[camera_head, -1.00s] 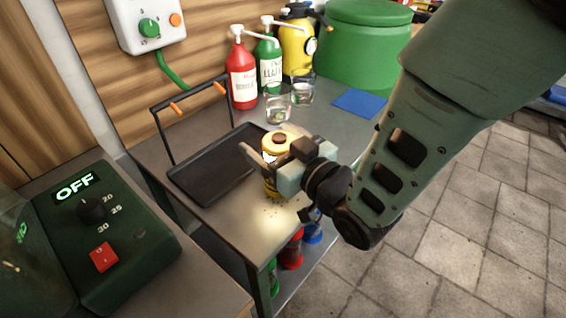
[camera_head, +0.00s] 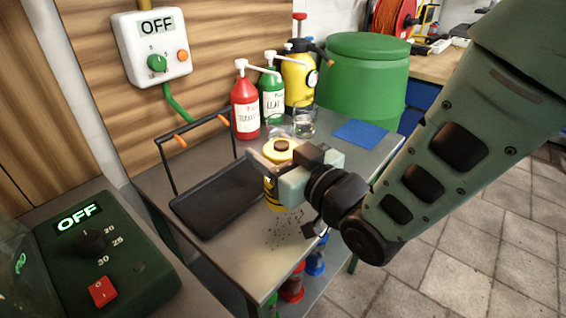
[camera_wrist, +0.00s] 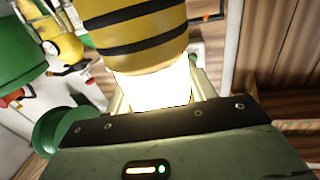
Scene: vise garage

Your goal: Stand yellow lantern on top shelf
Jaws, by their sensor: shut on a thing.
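The yellow lantern (camera_head: 272,193) has a yellow cap with a dark brown top. My gripper (camera_head: 278,168) is shut on it and holds it upright over the front part of the grey metal table's top (camera_head: 245,258). It appears to be a little above the surface, but its base is hard to see. In the wrist view the lantern (camera_wrist: 140,30) shows yellow and black bands and a bright glowing section between my fingers. Part of it is hidden by my gripper in the head view.
A black tray (camera_head: 205,208) lies left of the lantern. Red (camera_head: 245,110) and green (camera_head: 272,100) pump bottles, a yellow sprayer (camera_head: 298,80) and a glass (camera_head: 304,122) stand behind. A blue cloth (camera_head: 360,134) lies right. Dark specks dot the clear front.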

